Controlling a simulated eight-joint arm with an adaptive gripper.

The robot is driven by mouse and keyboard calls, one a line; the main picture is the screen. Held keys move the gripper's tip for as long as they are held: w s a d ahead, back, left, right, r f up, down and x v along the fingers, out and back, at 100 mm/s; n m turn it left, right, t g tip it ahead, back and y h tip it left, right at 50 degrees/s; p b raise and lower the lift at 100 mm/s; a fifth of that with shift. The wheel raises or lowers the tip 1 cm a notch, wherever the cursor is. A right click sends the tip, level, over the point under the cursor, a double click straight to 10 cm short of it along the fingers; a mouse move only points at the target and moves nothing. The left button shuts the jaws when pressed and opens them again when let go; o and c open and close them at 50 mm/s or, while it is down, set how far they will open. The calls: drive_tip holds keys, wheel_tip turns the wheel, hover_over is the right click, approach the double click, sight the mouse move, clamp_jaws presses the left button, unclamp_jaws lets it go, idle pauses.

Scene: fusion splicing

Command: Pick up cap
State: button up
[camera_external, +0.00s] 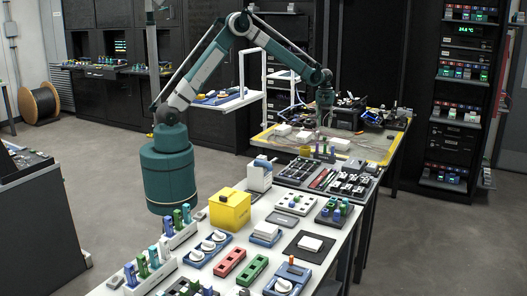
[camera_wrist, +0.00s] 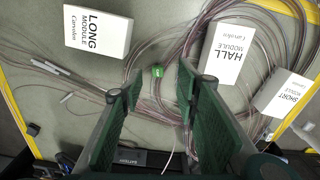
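My gripper (camera_wrist: 152,88) is open and empty in the wrist view, its two dark green fingers spread above a grey mat (camera_wrist: 40,120). A small green piece with a white mark (camera_wrist: 157,71) lies between and just beyond the fingertips, among thin looped fibres; I cannot tell whether it is the cap. No other thing is clearly a cap. In the external view my gripper (camera_external: 324,112) points down over the yellow-edged worktable; its fingers are too small there to read.
White boxes marked LONG MODULE (camera_wrist: 97,30), HALL MODULE (camera_wrist: 228,52) and SHORT MODULE (camera_wrist: 284,95) lie around the fibres (camera_wrist: 150,45). Thin pale sticks (camera_wrist: 52,67) lie at left. Dark equipment (camera_external: 350,112) stands at the worktable's back. A front table holds trays and a yellow box (camera_external: 229,212).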

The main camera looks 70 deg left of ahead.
sight(325, 139)
drive_tip(key=shift+w+a+f, duration=0.2)
drive_tip(key=shift+w+f, duration=0.1)
drive_tip(key=shift+f, duration=0.3)
drive_tip(key=shift+w+a+f, duration=0.15)
drive_tip(key=shift+w+f, duration=0.15)
drive_tip(key=shift+f, duration=0.25)
drive_tip(key=shift+f, duration=1.3)
drive_tip(key=shift+w+a+f+b, duration=0.15)
drive_tip(key=shift+f+b, duration=0.3)
drive_tip(key=shift+f, duration=2.15)
drive_tip(key=c, duration=0.7)
